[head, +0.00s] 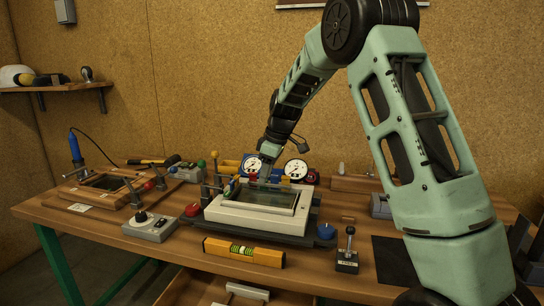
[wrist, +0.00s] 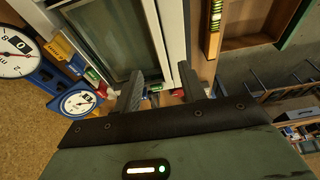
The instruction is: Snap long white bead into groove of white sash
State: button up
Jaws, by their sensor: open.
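The white sash (head: 262,218) lies on a dark raised fixture on the workbench, with a glass pane (head: 268,197) in its opening. The sash's white side rail (wrist: 159,38) and the pane (wrist: 110,38) also show in the wrist view. My gripper (head: 264,178) is over the far side of the sash in the head view. In the wrist view my gripper (wrist: 160,82) has its fingers apart, with nothing seen held between them. I cannot tell the long white bead for certain; a white bar (head: 247,291) lies in the open drawer below the bench front.
A yellow spirit level (head: 244,252) lies in front of the sash. A switch box (head: 150,226) stands at left, a lever block (head: 347,254) at right. Dial gauges (head: 296,168) stand behind. The open drawer (wrist: 248,25) shows beside the level in the wrist view.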

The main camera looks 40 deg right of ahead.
jog(key=v, duration=0.7)
dwell(0.4)
